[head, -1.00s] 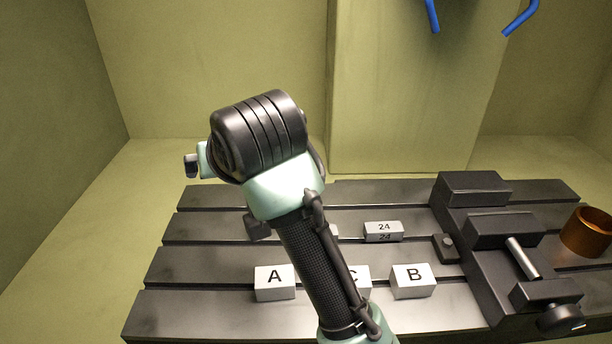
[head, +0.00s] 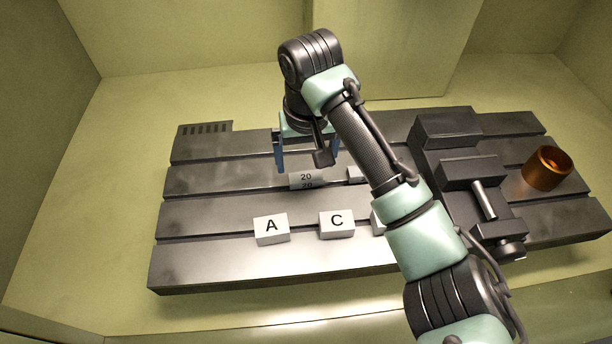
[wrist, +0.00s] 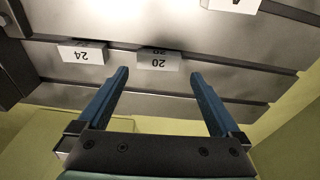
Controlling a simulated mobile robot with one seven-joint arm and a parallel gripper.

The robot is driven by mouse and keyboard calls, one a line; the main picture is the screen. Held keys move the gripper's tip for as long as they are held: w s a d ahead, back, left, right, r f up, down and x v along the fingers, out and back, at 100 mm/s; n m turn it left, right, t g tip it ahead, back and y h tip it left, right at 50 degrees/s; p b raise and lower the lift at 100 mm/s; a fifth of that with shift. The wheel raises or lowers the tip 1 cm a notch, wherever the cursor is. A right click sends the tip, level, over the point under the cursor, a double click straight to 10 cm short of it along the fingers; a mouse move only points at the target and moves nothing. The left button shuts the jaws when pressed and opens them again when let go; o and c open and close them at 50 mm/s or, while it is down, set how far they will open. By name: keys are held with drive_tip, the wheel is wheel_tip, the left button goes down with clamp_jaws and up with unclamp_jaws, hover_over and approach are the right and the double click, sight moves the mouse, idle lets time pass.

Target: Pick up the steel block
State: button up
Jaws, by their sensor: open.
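A small steel-grey block marked 20 (head: 305,180) lies on the slotted plate (head: 210,215); it also shows in the wrist view (wrist: 158,61). A similar block marked 24 (wrist: 82,54) lies beside it, mostly hidden behind my arm in the head view (head: 355,174). Which one is called the steel block is not marked. My gripper (wrist: 160,74) is open and empty, its blue fingers spread on either side of block 20 in the wrist view. In the head view it hangs above and behind block 20, apart from it.
Blocks A (head: 271,229) and C (head: 337,224) stand toward the front; another is mostly behind my arm. A black vise (head: 450,150) stands at right, with a copper-coloured cup (head: 547,168) beyond it. The plate's left part is clear.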

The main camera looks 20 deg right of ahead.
sight(306, 177)
drive_tip(key=f, duration=0.5)
drive_tip(key=shift+w+d+f+p, duration=0.25)
drive_tip(key=shift+w+f+p, duration=0.05)
drive_tip(key=shift+w, duration=0.1)
drive_tip(key=shift+c, duration=0.2)
drive_tip(key=shift+r, duration=0.1)
drive_tip(key=c, duration=1.4)
